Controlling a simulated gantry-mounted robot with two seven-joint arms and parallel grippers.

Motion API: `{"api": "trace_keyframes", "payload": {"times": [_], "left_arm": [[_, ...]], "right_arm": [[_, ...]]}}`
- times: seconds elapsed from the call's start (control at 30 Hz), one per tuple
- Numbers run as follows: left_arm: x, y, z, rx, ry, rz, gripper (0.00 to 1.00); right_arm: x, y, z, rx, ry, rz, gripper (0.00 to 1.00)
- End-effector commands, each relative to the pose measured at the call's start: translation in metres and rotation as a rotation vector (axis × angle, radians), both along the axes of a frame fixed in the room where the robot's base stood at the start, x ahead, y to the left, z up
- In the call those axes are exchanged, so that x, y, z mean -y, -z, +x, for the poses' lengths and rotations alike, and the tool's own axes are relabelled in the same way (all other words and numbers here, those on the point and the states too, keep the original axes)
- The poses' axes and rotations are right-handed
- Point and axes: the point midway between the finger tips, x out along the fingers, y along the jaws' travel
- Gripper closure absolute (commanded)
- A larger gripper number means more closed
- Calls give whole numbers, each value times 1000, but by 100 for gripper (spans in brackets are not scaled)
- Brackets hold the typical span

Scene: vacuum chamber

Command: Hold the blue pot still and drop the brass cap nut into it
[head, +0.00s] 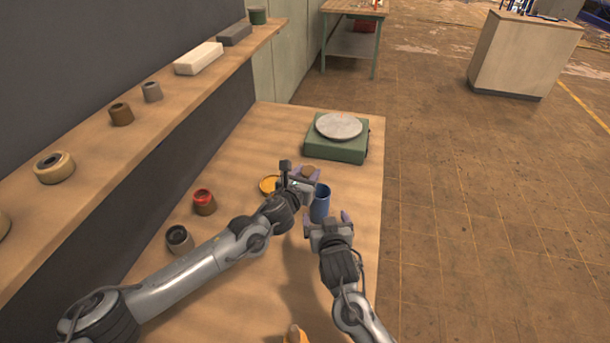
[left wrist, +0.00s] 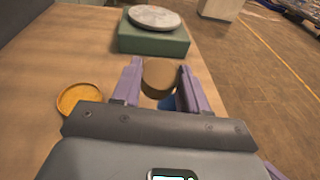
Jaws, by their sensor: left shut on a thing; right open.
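The brass cap nut (head: 308,170) is a small brown piece in the head view. It shows larger in the left wrist view (left wrist: 159,76), between two purple fingers. My left gripper (head: 306,174) is shut on it, just behind the pot in the head view. The blue pot (head: 320,204) stands upright on the bench. In the left wrist view a bit of blue (left wrist: 167,103) shows below the nut. My right gripper (head: 329,217) is open at the near side of the pot. Whether its fingers touch the pot I cannot tell.
A green scale (head: 336,149) with a round grey plate stands behind. A yellow dish (head: 268,184), a red-topped pot (head: 204,202) and a grey pot (head: 179,239) are to the left. A shelf (head: 120,145) with several items runs along the wall. The bench's right edge is close.

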Motion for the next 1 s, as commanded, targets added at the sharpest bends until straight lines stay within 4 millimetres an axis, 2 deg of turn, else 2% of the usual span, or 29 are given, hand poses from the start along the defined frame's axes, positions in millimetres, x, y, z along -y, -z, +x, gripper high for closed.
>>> {"api": "trace_keyframes", "payload": {"times": [0.03, 0.1, 0.23, 0.37, 0.57, 0.8, 1.0], "left_arm": [[-1, 1, 10, 17, -4, 6, 85], [1, 6, 17, 30, 13, 1, 85], [9, 8, 21, 54, 94, -8, 85], [13, 3, 23, 75, 203, -18, 85], [17, -14, 17, 99, 409, -41, 85], [19, -37, 0, 116, 658, -75, 85], [20, -47, -11, 121, 760, -96, 85]], "right_arm": [[0, 0, 0, 0, 0, 0, 5], [0, 0, 0, 0, 0, 0, 5], [0, 0, 0, 0, 0, 0, 5], [0, 0, 0, 0, 0, 0, 5], [0, 0, 0, 0, 0, 0, 5], [0, 0, 0, 0, 0, 0, 5], [0, 0, 0, 0, 0, 0, 5]]}}
